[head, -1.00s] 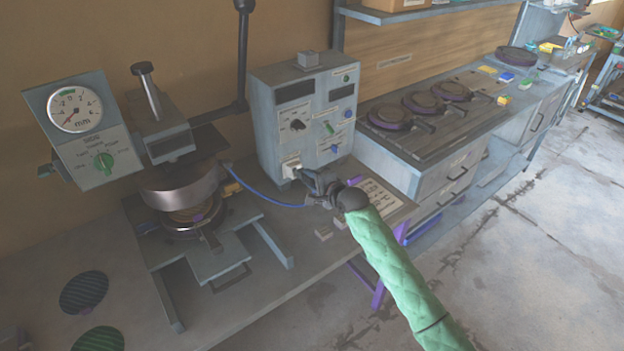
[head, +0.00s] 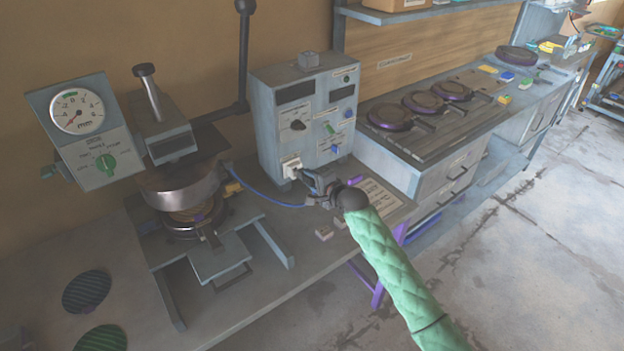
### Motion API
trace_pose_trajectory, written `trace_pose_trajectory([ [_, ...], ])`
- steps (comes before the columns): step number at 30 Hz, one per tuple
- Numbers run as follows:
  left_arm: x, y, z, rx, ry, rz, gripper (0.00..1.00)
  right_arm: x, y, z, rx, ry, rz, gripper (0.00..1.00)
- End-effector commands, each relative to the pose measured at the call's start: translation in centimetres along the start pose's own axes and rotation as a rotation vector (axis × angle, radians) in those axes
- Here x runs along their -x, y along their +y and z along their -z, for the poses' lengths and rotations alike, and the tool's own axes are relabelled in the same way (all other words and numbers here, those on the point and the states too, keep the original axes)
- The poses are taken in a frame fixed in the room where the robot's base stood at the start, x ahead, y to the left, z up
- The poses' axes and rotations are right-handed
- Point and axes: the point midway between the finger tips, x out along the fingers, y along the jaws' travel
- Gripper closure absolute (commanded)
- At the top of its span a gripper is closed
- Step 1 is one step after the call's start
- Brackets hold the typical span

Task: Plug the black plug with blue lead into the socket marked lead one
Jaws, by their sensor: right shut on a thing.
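The blue lead (head: 262,197) runs from the press across the bench to my right gripper. My right gripper (head: 308,180) is shut on the black plug, which is mostly hidden by the fingers. The gripper is at the lower front of the grey control box (head: 265,130), close to the white socket plate (head: 292,166). I cannot tell whether the plug is in the socket or just in front of it. The socket's marking is too small to read. My left gripper is not in view.
The press (head: 180,185) stands left of the box, with a dial gauge (head: 78,112) beside it. Small blocks (head: 324,233) and a printed sheet (head: 378,196) lie on the bench near my right gripper. Round plates (head: 390,116) sit on the counter at right.

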Motion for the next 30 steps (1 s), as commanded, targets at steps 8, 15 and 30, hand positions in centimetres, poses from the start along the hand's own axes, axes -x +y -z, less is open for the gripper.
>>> trace_pose_trajectory([
  [8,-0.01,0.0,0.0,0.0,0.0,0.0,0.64,0.0,0.0,0.0,0.0,0.0,0.0,0.91],
  [15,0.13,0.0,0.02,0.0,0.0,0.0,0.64,0.02,-0.05,0.0,0.0,0.0,0.0,0.91],
  [30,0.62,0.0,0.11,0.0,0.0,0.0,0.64,0.01,0.0,0.0,0.0,0.0,0.0,0.91],
])
